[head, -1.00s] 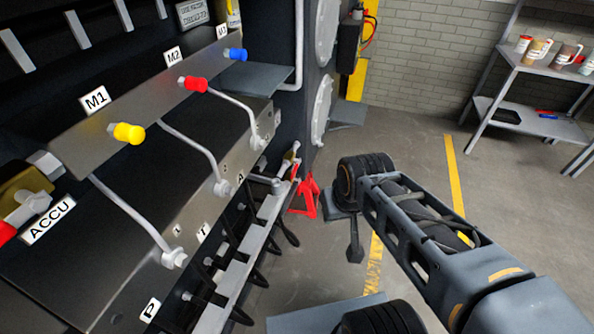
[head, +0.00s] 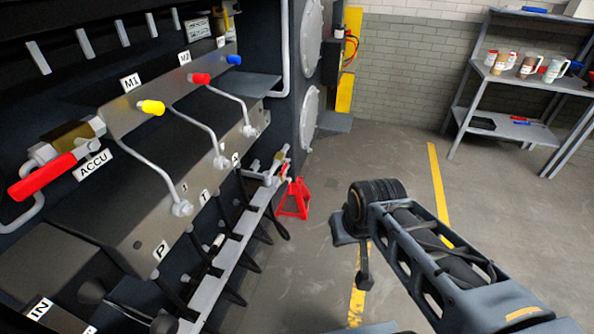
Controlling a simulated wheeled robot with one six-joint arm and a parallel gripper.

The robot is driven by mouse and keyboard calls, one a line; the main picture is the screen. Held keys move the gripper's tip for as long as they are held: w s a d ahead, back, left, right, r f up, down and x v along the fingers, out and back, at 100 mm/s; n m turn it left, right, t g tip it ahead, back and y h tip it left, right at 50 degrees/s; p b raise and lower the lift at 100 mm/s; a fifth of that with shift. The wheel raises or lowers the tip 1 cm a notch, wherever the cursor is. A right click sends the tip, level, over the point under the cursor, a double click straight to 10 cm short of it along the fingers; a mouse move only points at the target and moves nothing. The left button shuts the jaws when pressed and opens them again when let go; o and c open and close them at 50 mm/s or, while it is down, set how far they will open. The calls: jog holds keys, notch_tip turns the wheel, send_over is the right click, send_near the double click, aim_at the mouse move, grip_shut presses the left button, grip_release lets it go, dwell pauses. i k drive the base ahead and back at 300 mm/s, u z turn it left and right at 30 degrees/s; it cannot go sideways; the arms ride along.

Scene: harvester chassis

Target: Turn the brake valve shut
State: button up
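A ball valve with a brass body (head: 72,137) and a long red lever handle (head: 42,176) is on the left, by the ACCU label (head: 93,165). The lever slants down to the left. A second, smaller valve with a brass-coloured body (head: 281,158) shows farther back, above the red stand. No label marks either one as the brake valve. The end of my arm with my gripper (head: 364,270) hangs over the floor on the right, well apart from both valves. Its fingers are too small and dark to tell open from shut.
A manifold block carries yellow (head: 151,107), red (head: 200,79) and blue (head: 234,60) caps, with bent pipes below. A red stand (head: 295,198) is on the floor beside the chassis. A shelf (head: 520,80) with cups stands at the back right. The floor between is open.

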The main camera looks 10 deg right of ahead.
aim_at(283, 169)
jog(key=z, duration=0.1)
jog(key=i, duration=1.15)
jog(key=u, duration=0.8)
